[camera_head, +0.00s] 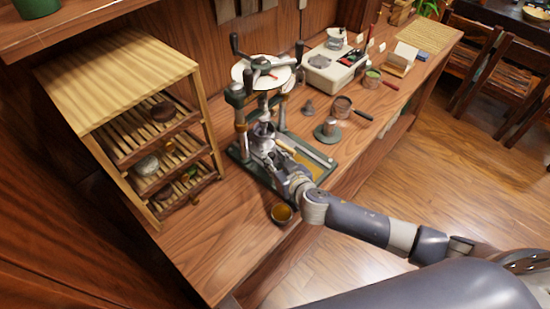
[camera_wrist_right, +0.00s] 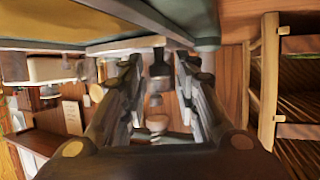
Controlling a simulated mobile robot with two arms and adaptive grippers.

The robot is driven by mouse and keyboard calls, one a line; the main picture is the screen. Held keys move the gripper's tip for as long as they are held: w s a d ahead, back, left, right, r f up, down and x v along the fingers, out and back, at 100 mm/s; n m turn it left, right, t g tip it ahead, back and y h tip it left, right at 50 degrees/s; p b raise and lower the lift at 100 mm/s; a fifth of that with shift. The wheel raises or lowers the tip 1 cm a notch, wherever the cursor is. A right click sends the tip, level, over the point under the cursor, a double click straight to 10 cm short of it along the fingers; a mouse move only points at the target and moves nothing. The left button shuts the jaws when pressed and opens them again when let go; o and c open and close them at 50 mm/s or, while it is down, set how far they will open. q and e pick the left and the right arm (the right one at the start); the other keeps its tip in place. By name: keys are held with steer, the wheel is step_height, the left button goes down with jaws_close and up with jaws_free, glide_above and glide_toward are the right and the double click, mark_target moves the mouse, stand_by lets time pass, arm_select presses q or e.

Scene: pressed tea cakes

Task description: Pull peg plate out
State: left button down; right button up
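A green-framed press (camera_head: 240,95) with a white round top and dark crank handles stands on the wooden counter. A yellow plate (camera_head: 303,164) lies at its base, right of my arm; a yellow surface also shows at the top left of the right wrist view (camera_wrist_right: 60,22). I cannot tell which part is the peg plate. My right gripper (camera_head: 263,136) reaches in between the press's posts. In the right wrist view its two fingers (camera_wrist_right: 158,78) stand apart, with a grey metal cylinder (camera_wrist_right: 156,83) visible beyond or between them; contact cannot be told. My left gripper is not in view.
A wooden shelf rack (camera_head: 118,68) with tea cakes stands left of the press. A small amber cup (camera_head: 281,212) sits near the counter's front edge, close to my arm.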

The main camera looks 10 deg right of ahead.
steer(key=shift+w, duration=0.1)
jaws_close()
steer(key=shift+s+d+f, duration=0.15)
steer(key=shift+s, duration=0.1)
steer(key=s+d, duration=0.1)
steer(key=s, duration=0.1)
steer(key=s+d, duration=0.2)
steer(key=s, duration=0.1)
steer(key=s+d+b, duration=0.1)
steer(key=s+d, duration=0.1)
steer(key=shift+s+d, duration=0.1)
steer(key=shift+s, duration=0.3)
steer(key=shift+s+d, duration=0.3)
steer(key=shift+s, duration=0.2)
jaws_free()
steer(key=shift+w, duration=0.1)
